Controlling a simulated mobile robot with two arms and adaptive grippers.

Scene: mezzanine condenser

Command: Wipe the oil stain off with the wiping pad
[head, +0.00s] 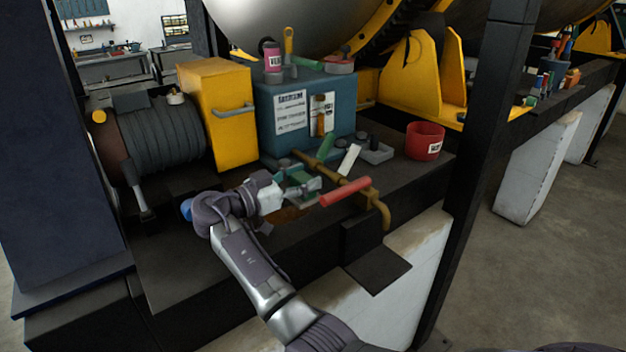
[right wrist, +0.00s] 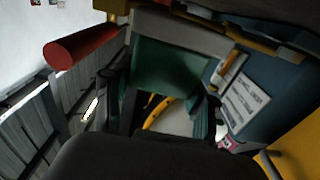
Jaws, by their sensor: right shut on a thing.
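My right gripper (head: 302,187) is shut on a green wiping pad (head: 299,177), low over the dark ledge. In the right wrist view the green pad (right wrist: 170,66) sits between the two fingers of the right gripper (right wrist: 160,100). A brown oil stain (head: 289,214) shows on the dark ledge just below and in front of the gripper, partly hidden by it. I cannot tell whether the pad touches the surface. My left gripper is not in view.
A brass pipe with a red handle (head: 345,191) is close to the right of the gripper. A teal box (head: 265,115) and a yellow box (head: 230,150) stand behind. A red cup (head: 425,140) stands at right. The ledge's front left is clear.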

